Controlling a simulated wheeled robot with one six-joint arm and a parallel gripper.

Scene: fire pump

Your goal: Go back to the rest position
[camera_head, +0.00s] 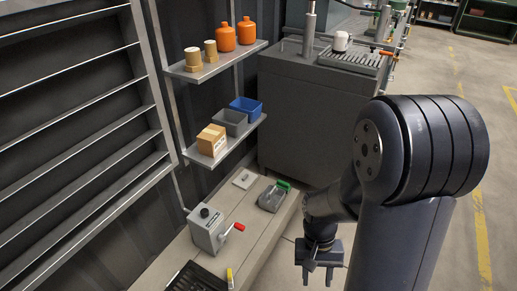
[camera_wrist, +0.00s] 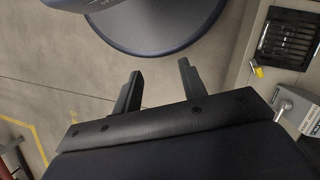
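My gripper (camera_head: 319,274) hangs at the lower middle of the head view, pointing down beside the bench, with floor behind it. In the wrist view my gripper (camera_wrist: 157,75) shows two dark fingers set apart, with nothing between them. It is open and empty. My arm rises at the right of the head view, folded near my own body. My round base shows at the top of the wrist view.
The bench (camera_head: 255,205) carries a grey box with a red-handled lever (camera_head: 208,230), a green-handled device (camera_head: 273,196) and a black grate (camera_head: 197,277). Shelves (camera_head: 215,62) hold orange bottles, bins and a carton (camera_head: 212,140). A grey cabinet (camera_head: 310,115) stands behind. Floor (camera_head: 480,90) at right is clear.

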